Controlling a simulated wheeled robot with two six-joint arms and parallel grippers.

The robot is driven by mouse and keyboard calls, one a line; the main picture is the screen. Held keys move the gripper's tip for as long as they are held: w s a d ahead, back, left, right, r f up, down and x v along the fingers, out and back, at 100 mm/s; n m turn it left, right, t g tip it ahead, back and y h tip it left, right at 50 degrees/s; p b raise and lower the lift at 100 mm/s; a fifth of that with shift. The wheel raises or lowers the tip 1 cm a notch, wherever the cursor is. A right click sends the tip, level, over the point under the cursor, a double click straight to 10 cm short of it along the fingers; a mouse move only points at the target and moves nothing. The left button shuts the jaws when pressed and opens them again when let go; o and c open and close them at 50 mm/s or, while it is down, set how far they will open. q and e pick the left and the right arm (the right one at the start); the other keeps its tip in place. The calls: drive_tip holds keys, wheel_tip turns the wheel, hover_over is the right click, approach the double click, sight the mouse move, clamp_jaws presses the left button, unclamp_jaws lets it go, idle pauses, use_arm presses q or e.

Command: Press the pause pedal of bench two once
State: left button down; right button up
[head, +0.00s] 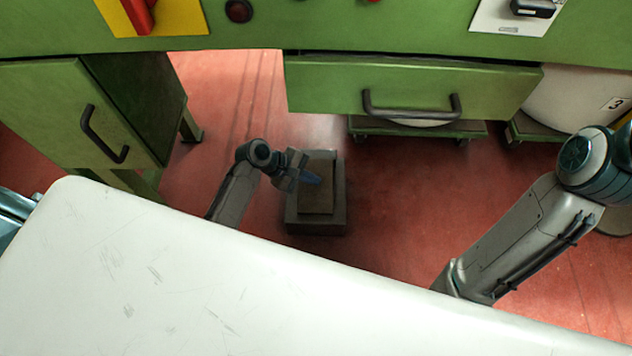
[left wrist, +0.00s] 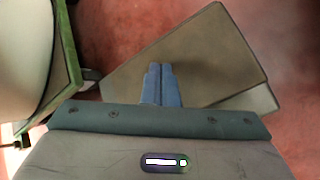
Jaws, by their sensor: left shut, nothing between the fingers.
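The pedal (head: 318,208) is a dark box with a flat plate on top, standing on the red floor below the green bench. My left gripper (head: 312,179) is shut and empty, with its blue fingertips over the left part of the plate. In the left wrist view the shut fingers (left wrist: 161,70) lie in front of the pedal plate (left wrist: 215,60). I cannot tell whether the fingertips touch the plate. My right arm comes down at the right of the head view, and its gripper is hidden or out of the picture.
A green drawer (head: 410,85) with a dark handle overhangs just behind the pedal. A green cabinet door (head: 85,115) stands at the left. Wheeled dollies (head: 415,129) stand under the drawer. My white body surface fills the front. Red floor is clear right of the pedal.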

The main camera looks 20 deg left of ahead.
use_arm(q)
drive_tip(key=shift+f+b, duration=0.45)
drive_tip(key=shift+f, duration=0.75)
idle(1.1)
drive_tip(key=shift+r, duration=0.1)
drive_tip(key=shift+r+p, duration=1.45)
drive_tip(key=shift+p, duration=0.45)
wheel_tip(320, 180, up, 5)
drive_tip(key=p, duration=0.6)
drive_tip(key=shift+r+p, duration=0.1)
drive_tip(key=shift+p, duration=0.2)
